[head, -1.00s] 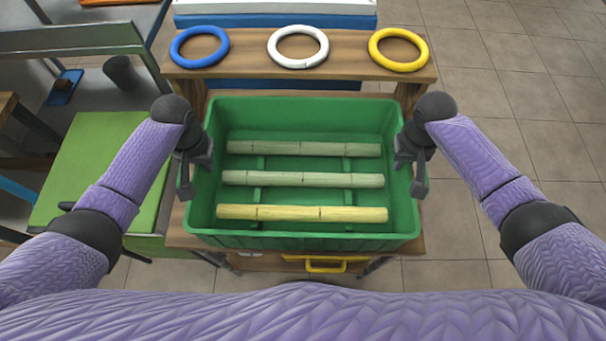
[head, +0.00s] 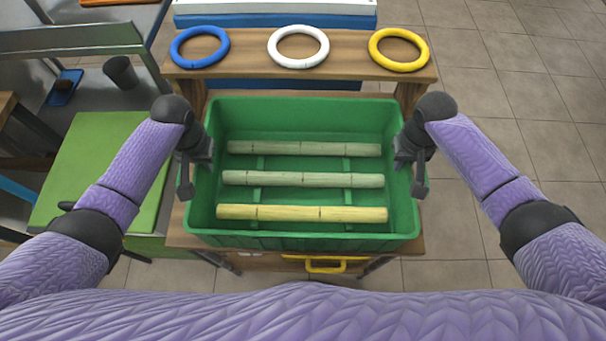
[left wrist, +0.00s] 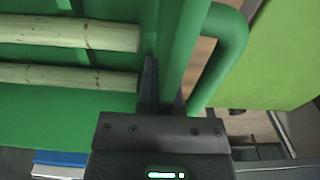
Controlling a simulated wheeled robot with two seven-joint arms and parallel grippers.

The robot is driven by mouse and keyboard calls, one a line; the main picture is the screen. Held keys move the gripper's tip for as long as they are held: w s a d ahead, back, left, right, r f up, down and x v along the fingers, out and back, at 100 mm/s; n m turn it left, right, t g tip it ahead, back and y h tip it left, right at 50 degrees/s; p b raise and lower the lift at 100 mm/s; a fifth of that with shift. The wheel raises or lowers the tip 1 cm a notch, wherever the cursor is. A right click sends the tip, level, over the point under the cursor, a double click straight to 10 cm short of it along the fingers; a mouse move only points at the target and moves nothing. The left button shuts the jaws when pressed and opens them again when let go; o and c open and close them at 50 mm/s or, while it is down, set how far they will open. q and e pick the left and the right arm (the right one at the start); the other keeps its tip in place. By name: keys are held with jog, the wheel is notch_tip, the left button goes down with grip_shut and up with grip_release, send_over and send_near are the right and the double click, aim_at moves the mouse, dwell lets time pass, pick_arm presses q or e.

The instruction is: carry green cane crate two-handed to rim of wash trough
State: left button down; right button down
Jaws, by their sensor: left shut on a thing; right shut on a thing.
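The green crate (head: 304,240) is in the middle of the head view, over a wooden table or cart. Three cane pieces lie across its inside: a grey-green one (head: 304,148) at the back, a pale green one (head: 303,179) in the middle and a yellow one (head: 302,213) in front. My left gripper (head: 188,180) is shut on the crate's left side. In the left wrist view the crate's wall (left wrist: 185,50) and side handle (left wrist: 230,55) show at that gripper (left wrist: 165,95). My right gripper (head: 419,178) is shut on the right side. The wash trough cannot be made out for certain.
A wooden shelf (head: 345,50) behind the crate bears a blue ring (head: 178,48), a white ring (head: 298,63) and a yellow ring (head: 399,66). A green-topped table (head: 90,160) stands at left, with a dark cup (head: 120,72) behind. Open tiled floor lies at right.

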dwell(0.3)
